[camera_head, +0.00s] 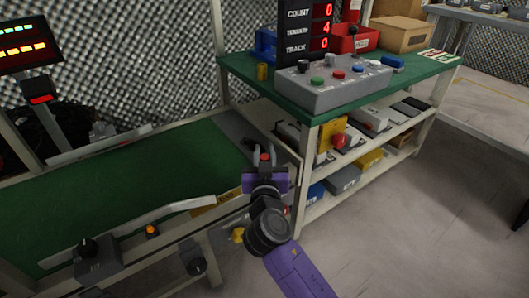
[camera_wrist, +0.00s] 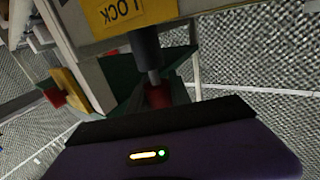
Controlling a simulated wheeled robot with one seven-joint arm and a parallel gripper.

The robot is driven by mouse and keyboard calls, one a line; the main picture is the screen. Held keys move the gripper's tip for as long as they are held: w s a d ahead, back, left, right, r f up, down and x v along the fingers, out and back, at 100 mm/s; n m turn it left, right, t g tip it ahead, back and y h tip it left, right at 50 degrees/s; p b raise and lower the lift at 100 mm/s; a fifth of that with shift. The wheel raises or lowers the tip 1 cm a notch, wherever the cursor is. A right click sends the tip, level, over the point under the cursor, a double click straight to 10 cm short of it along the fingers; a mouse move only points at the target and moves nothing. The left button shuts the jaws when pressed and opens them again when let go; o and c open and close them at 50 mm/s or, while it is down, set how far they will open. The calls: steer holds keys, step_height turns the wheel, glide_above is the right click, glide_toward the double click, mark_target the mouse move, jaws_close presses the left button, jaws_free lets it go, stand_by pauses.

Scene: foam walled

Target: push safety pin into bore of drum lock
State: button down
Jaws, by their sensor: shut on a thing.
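My gripper (camera_head: 264,164) is at the right end of the green conveyor belt, shut on the red handle of the safety pin (camera_head: 265,156). In the wrist view the red handle (camera_wrist: 158,96) sits just beyond the dark edge of my gripper. The pin's grey metal shaft (camera_wrist: 154,76) points to a dark cylinder (camera_wrist: 147,48) beside a yellow plate marked LOCK (camera_wrist: 130,12), which looks like the drum lock. Shaft and cylinder look lined up and touching or nearly so. I cannot tell whether the tip is inside the bore, as the cylinder's mouth is hidden.
The green belt (camera_head: 130,195) lies to the left. A green-topped bench with shelves (camera_head: 235,68) stands close on the right, carrying a grey button box (camera_head: 335,88). A yellow box with a red button (camera_head: 335,138) is on its post near my gripper. Floor (camera_head: 430,220) at right is clear.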

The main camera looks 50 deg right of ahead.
steer(key=shift+f, duration=0.25)
steer(key=c, duration=1.1)
jaws_free()
steer(key=p+v, duration=0.1)
steer(key=v, duration=0.7)
